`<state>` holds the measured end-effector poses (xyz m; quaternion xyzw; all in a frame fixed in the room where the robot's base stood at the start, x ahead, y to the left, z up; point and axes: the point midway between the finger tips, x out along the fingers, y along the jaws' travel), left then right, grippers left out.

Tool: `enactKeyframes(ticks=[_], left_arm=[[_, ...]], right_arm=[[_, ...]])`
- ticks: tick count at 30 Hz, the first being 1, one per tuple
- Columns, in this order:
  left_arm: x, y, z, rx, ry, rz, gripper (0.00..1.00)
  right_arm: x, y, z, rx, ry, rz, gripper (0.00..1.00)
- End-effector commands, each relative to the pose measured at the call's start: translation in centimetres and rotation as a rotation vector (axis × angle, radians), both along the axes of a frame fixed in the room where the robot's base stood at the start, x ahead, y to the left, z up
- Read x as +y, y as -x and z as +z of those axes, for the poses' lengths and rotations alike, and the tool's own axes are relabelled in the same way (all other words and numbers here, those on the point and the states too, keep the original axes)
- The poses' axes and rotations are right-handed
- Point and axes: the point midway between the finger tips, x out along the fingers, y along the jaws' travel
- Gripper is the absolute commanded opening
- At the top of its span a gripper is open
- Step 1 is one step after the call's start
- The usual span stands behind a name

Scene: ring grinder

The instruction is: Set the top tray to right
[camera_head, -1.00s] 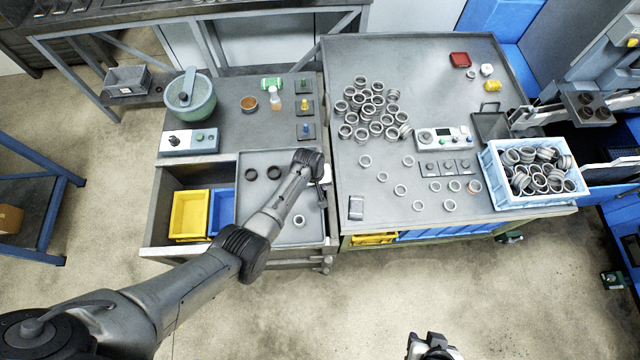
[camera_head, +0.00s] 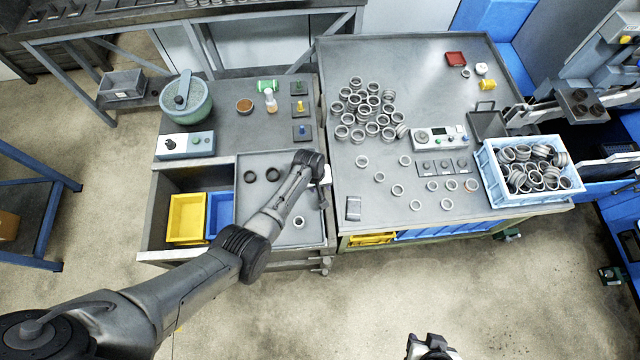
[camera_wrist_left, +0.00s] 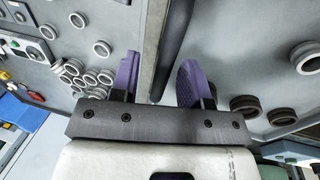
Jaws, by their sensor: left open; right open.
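The top tray (camera_head: 262,220) is a shallow grey tray over the right part of the open drawer. It holds dark rings and a lighter ring, and my left arm hides part of it. My left gripper (camera_wrist_left: 158,82) is at the tray's right side, largely hidden behind my wrist in the head view. In the left wrist view its purple fingers are open, with a dark upright edge running between them; I cannot tell whether they touch it. My right gripper (camera_head: 430,345) is open and empty over the floor at the bottom edge, partly cut off.
A yellow bin (camera_head: 187,218) and a blue bin (camera_head: 220,213) sit in the drawer left of the tray. The right-hand table (camera_head: 445,85) carries many loose rings, a control box (camera_head: 438,138) and a blue crate (camera_head: 495,187) of rings. Open floor lies in front.

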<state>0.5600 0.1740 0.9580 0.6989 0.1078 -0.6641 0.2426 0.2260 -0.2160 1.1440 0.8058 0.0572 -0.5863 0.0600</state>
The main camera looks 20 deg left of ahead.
Motion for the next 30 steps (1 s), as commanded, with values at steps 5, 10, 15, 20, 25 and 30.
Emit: enactKeyframes(ticks=[5,10,15,20,25,30], left_arm=[[0.1,0.0,0.3,-0.001,0.0,0.0,0.42],[0.4,0.2,1.9,-0.002,-0.001,0.0,0.42],[0.8,0.4,4.8,-0.002,0.0,0.0,0.42],[1.3,0.7,7.6,-0.002,0.0,0.0,0.42],[1.8,0.9,10.3,-0.003,-0.001,0.0,0.42],[2.2,1.1,12.2,-0.001,0.0,0.0,0.42]], right_arm=[[0.0,0.0,0.1,0.0,0.0,0.0,0.43],[0.0,0.0,0.8,0.0,0.001,0.001,0.43],[-0.2,0.0,1.4,0.0,0.006,0.004,0.43],[-0.3,0.0,1.7,0.0,0.009,0.006,0.43],[-0.3,0.0,1.7,0.0,0.009,0.006,0.43],[-0.2,0.0,1.7,0.0,0.008,0.006,0.43]])
